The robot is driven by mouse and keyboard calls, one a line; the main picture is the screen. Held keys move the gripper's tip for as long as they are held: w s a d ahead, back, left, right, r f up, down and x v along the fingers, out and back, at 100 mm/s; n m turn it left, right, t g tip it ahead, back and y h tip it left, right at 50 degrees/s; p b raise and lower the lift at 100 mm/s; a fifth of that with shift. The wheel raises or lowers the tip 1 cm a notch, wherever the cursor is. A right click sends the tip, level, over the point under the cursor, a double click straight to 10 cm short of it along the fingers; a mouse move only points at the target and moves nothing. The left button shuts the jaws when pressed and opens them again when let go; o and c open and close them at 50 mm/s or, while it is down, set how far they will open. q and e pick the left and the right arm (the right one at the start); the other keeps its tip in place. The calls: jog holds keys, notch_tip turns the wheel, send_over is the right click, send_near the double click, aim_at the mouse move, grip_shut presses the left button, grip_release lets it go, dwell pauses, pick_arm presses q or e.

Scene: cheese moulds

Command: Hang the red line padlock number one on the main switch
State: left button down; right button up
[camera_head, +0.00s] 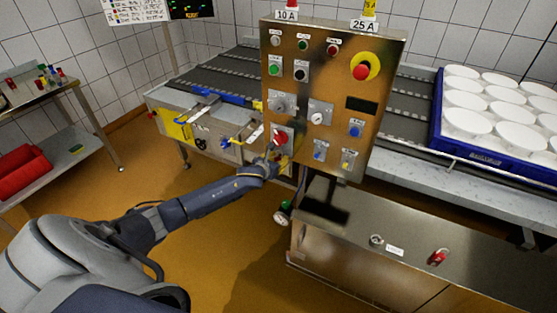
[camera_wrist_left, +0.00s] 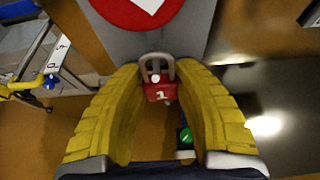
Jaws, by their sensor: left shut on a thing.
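The red padlock (camera_wrist_left: 162,92), marked with a white 1, sits between the yellow fingertips of my left gripper (camera_wrist_left: 158,84) in the left wrist view. Its grey shackle points up, over the lower part of a grey plate. Above it is a red disc with a white centre, which I take for the main switch (camera_wrist_left: 128,16). In the head view the red main switch (camera_head: 279,137) is low on the left of the steel panel. My left gripper (camera_head: 280,160) is just below it and hides the padlock there. Whether the shackle touches the switch I cannot tell. My right gripper is not in view.
The steel control panel (camera_head: 312,75) carries several buttons and an emergency stop. Below right, a steel cabinet top (camera_head: 400,262) holds a small red object (camera_head: 438,257). A blue tray (camera_head: 437,125) of white moulds stands right.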

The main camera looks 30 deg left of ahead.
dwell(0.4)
pick_arm(q)
jog(key=c, duration=0.9)
grip_release()
jog(key=v, duration=1.2)
